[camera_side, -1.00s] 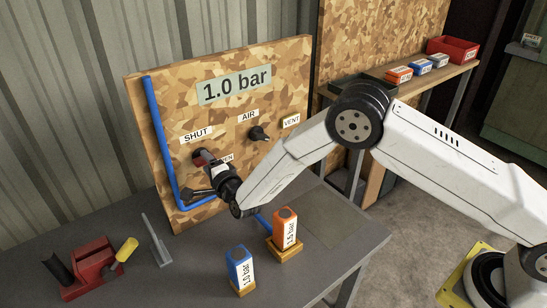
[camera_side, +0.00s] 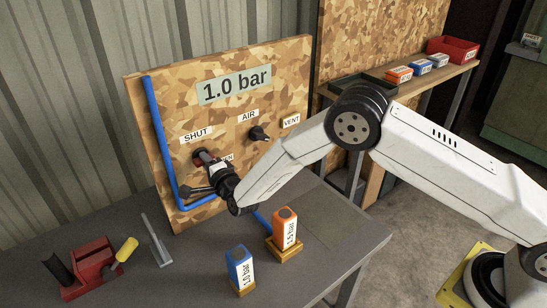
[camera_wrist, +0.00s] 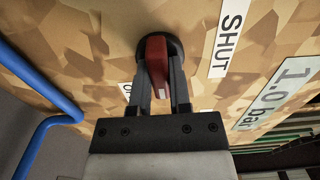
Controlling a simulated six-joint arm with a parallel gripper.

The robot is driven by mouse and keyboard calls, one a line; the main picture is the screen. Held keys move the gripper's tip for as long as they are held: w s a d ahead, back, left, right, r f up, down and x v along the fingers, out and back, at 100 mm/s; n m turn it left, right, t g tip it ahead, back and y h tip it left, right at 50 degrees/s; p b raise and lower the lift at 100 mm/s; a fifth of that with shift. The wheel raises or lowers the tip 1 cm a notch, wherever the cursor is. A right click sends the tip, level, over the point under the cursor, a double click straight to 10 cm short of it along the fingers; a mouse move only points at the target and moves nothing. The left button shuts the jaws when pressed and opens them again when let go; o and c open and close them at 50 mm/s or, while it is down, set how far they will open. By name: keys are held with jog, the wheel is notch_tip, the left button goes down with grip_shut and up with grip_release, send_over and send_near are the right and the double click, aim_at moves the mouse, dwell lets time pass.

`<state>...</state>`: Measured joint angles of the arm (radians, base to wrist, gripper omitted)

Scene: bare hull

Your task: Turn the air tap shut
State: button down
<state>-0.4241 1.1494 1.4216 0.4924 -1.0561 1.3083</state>
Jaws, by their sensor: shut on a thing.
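The red tap handle (camera_wrist: 157,62) stands out from a round black base on the camouflage-patterned board. My gripper (camera_wrist: 160,75) is closed around it, one dark finger on each side. In the side view the tap (camera_side: 199,157) shows only in part behind my gripper (camera_side: 206,162). The SHUT label (camera_side: 197,135) is above the tap, and it also shows in the wrist view (camera_wrist: 229,45) to the right of the handle. A second label (camera_side: 227,157), lower right, is partly hidden. The display (camera_side: 234,86) reads 1.0 bar. The handle's exact angle is hard to tell.
A black knob (camera_side: 258,133) sits between the AIR and VENT labels. A blue pipe (camera_side: 160,140) runs down the board's left side. A blue block (camera_side: 239,265) and an orange block (camera_side: 284,228) stand on the bench below my wrist. A red holder (camera_side: 90,268) is at left.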

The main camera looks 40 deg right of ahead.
jog(key=shift+n, duration=0.4)
jog(key=n, duration=0.8)
jog(key=shift+n, duration=0.3)
jog(key=n, duration=0.4)
jog(key=shift+n, duration=2.3)
jog(key=c, duration=0.6)
grip_release()
jog(key=shift+o, duration=0.2)
